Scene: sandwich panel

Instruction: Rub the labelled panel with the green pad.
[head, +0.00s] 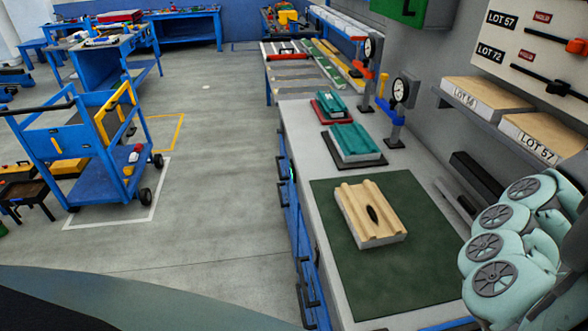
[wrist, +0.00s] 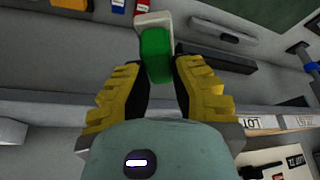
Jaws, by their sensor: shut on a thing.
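My gripper (wrist: 158,80) has yellow fingers with dark tips, closed on a green pad (wrist: 155,52) with a pale block at its far end. The pad is held clear of the bench. In the head view my arm rises at the right edge, and gripper and pad are out of sight. Two pale-topped panels on the shelf bear front labels: one LOT 56 (head: 480,95), the other LOT 57 (head: 549,130). A grooved, pale-topped panel (head: 368,210) with a dark oval mark lies on the green mat (head: 345,290); I see no label on it.
Teal grooved pieces (head: 355,140) lie on dark and red bases farther along the bench. Two dial gauges (head: 401,92) stand by the wall. A wall board (head: 520,45) carries LOT 57 and LOT 72 signs. A dark bar (head: 477,176) lies along the wall. The mat's front is clear.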

